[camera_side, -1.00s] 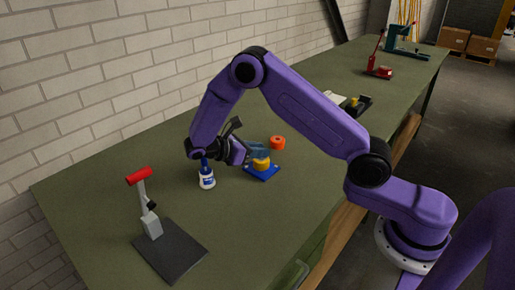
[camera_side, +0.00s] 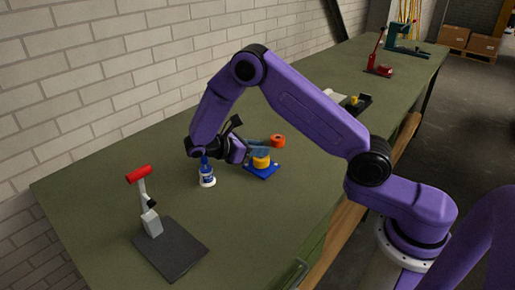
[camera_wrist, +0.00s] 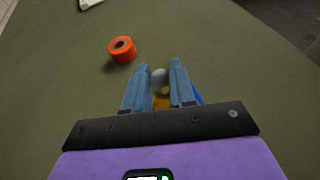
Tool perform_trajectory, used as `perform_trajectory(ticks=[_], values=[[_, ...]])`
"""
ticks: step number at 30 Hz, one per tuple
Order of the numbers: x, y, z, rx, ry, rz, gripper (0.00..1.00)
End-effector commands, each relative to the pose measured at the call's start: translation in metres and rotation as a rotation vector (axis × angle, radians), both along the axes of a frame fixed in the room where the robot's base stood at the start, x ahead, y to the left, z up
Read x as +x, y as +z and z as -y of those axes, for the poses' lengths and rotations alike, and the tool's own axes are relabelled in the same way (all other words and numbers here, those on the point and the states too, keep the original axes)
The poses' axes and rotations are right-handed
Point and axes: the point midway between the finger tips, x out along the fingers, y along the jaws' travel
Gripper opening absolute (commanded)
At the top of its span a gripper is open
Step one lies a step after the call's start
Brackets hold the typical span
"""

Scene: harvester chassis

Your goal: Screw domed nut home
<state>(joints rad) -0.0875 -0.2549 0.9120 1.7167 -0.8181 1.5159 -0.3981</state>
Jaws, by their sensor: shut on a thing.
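In the wrist view my gripper (camera_wrist: 160,70) has its two blue-grey fingers closed around a small grey rounded piece, the domed nut (camera_wrist: 159,77). A yellow part (camera_wrist: 162,102) shows just behind it, between the fingers. In the side view my gripper (camera_side: 257,143) reaches in from the left, just above the yellow round body (camera_side: 261,161) on a blue base plate (camera_side: 262,172). The nut is too small to make out there. How the nut meets the thread is hidden.
An orange roll (camera_side: 277,141) lies close behind the fingers. A white bottle with a blue top (camera_side: 206,178) stands under my wrist. A red-handled press on a dark plate (camera_side: 170,250) is at the front left. The bench right of the blue plate is clear.

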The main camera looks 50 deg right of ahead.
Motion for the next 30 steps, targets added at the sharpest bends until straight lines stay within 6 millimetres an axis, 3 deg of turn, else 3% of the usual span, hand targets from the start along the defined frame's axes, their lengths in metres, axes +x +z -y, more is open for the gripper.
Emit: perform_trajectory(ticks=[13, 14, 16, 26, 30], values=[[0.000, -0.008, 0.000, 0.001, 0.000, 0.000, 0.00], [0.000, -0.008, 0.000, 0.001, 0.000, 0.000, 0.31], [0.000, -0.008, 0.000, 0.001, 0.000, 0.000, 0.54], [0.001, -0.007, -0.001, 0.001, 0.001, 0.001, 0.54], [0.004, -0.003, -0.012, 0.000, 0.002, 0.003, 0.54]])
